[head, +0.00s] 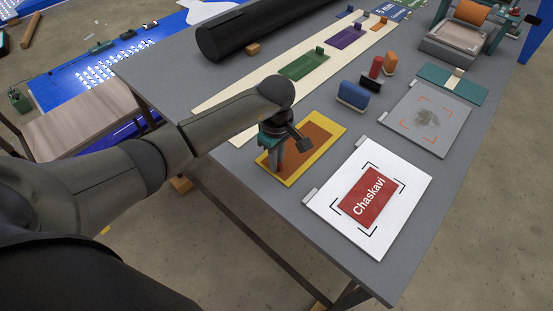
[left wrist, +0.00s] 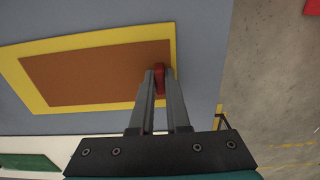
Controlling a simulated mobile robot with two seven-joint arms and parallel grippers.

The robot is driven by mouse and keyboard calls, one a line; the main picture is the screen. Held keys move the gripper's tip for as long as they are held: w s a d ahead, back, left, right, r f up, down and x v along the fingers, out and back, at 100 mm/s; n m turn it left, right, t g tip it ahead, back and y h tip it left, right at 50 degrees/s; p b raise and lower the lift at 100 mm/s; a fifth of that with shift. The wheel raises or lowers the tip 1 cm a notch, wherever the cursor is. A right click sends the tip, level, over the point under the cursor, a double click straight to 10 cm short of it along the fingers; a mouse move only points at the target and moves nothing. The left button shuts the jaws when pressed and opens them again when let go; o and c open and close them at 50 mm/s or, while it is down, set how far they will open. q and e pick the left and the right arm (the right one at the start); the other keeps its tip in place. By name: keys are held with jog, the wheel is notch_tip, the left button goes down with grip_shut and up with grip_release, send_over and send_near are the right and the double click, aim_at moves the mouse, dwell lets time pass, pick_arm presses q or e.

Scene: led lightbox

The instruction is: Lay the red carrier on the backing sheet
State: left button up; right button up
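A red panel (head: 369,197) lettered "Chaskavi" lies flat inside black corner marks on a white sheet (head: 413,178) at the table's near edge. Left of it, a brown-orange rectangle (head: 313,135) sits inside a yellow border (head: 338,130); it also shows in the left wrist view (left wrist: 90,75). My left gripper (head: 276,163) points down at its near left end. In the left wrist view the fingers (left wrist: 160,82) stand close together, and a small dark red piece (left wrist: 160,72) fills the gap at their tips. What this piece belongs to is unclear. My right gripper is out of view.
A cream strip (head: 240,97) carries a green plate (head: 304,65) and a purple plate (head: 346,38), each with an upright tab. Stamp-like blocks (head: 353,96) stand behind the white sheet. A grey board (head: 450,122) with orange corner marks lies beyond. A black roll (head: 250,28) lies further back.

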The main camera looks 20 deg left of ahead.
pick_arm(q)
jog(key=o, duration=0.4)
jog(key=shift+r, duration=0.2)
notch_tip(320, 180, up, 12)
jog(key=shift+f+p, duration=0.1)
jog(key=shift+p, duration=0.3)
dwell(0.3)
